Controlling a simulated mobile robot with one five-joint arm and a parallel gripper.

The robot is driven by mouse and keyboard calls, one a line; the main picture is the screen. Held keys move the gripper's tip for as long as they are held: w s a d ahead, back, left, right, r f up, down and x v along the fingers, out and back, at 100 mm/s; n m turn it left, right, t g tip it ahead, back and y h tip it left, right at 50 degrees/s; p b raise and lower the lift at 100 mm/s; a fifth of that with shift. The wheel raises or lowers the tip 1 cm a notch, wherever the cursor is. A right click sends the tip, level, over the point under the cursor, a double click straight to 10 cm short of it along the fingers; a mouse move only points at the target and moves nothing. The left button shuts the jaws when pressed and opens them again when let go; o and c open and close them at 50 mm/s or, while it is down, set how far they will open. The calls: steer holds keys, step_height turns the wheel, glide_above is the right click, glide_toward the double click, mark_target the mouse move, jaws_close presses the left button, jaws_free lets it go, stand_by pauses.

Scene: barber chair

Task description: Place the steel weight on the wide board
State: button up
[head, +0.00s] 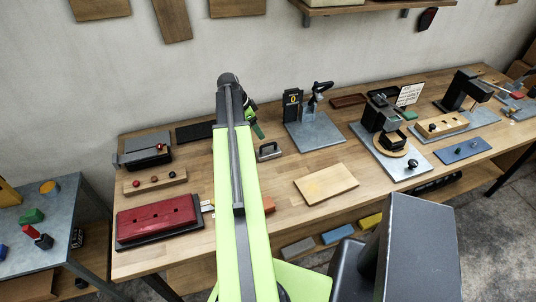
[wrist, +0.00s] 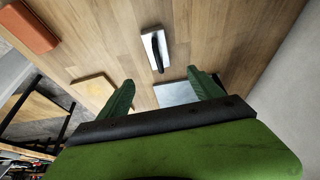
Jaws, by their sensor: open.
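The steel weight (head: 268,151), a small grey block with a dark handle on top, sits on the wooden table. In the wrist view the weight (wrist: 149,41) lies beyond my fingertips, its dark handle upright in the picture. The wide board (head: 326,184), a pale flat wooden slab, lies bare on the table to the right and nearer; part of the board (wrist: 92,92) shows in the wrist view behind my left finger. My gripper (head: 256,123) is open and empty, near the weight and apart from it. Its two green fingers (wrist: 163,88) are spread in the wrist view.
An orange-red block (head: 268,204) lies beside my arm; the block (wrist: 28,27) is at the wrist view's upper left. A steel plate with a clamp (head: 313,137) stands right of the weight. A red slab (head: 158,218) is at the left. Table around the board is clear.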

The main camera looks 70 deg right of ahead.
steer(key=b, duration=0.9)
glide_above(270, 150)
steer(key=w+a, duration=0.1)
steer(key=w, duration=0.1)
step_height(270, 150, down, 10)
steer(key=shift+s+a+f, duration=0.1)
steer(key=shift+s+f, duration=0.05)
steer(key=shift+f, duration=0.05)
steer(key=shift+r, duration=0.1)
steer(key=b+x, duration=0.5)
steer(key=shift+s, duration=0.25)
jaws_close()
